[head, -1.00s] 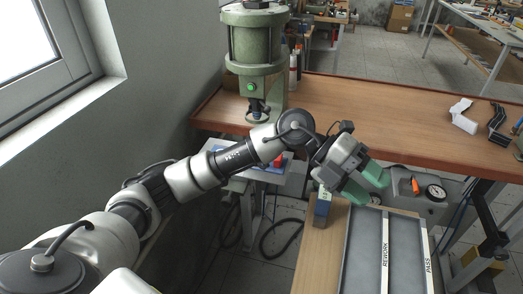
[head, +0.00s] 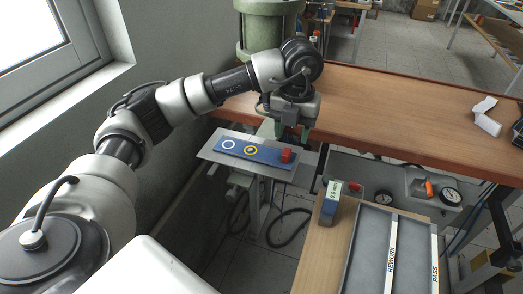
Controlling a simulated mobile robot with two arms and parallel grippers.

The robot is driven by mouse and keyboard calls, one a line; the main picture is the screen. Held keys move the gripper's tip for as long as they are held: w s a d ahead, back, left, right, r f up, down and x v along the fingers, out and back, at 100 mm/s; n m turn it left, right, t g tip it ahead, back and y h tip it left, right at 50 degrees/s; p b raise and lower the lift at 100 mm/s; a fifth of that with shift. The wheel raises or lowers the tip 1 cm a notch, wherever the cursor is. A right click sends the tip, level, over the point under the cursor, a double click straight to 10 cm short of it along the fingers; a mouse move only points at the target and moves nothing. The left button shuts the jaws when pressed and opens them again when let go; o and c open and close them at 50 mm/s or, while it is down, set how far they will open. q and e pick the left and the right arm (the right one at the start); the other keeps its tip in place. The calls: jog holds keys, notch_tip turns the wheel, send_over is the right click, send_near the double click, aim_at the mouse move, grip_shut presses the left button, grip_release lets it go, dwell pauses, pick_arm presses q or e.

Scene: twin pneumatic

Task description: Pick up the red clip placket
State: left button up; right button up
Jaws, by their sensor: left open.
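The red clip placket (head: 286,155) looks like a small red block. My left gripper (head: 292,131) points down with green fingertips, just above and behind the red piece in the head view. It is open, and nothing shows between its fingers. Whether a fingertip touches the red piece cannot be told. My right gripper is not in view.
A green press (head: 261,28) stands behind my left arm on the wooden bench (head: 400,105). A blue box (head: 331,200) stands beside a grey tray (head: 366,240) labelled REWORK and PASS. A gauge unit (head: 425,187) sits under the bench edge. White and black parts lie at right.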

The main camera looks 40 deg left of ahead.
aim_at(288, 149)
pick_arm(q)
jog(key=f, duration=0.2)
jog(key=f+p, duration=0.1)
jog(key=shift+s+a+f, duration=0.25)
jog(key=shift+s+f, duration=0.1)
jog(key=shift+f, duration=0.6)
grip_shut()
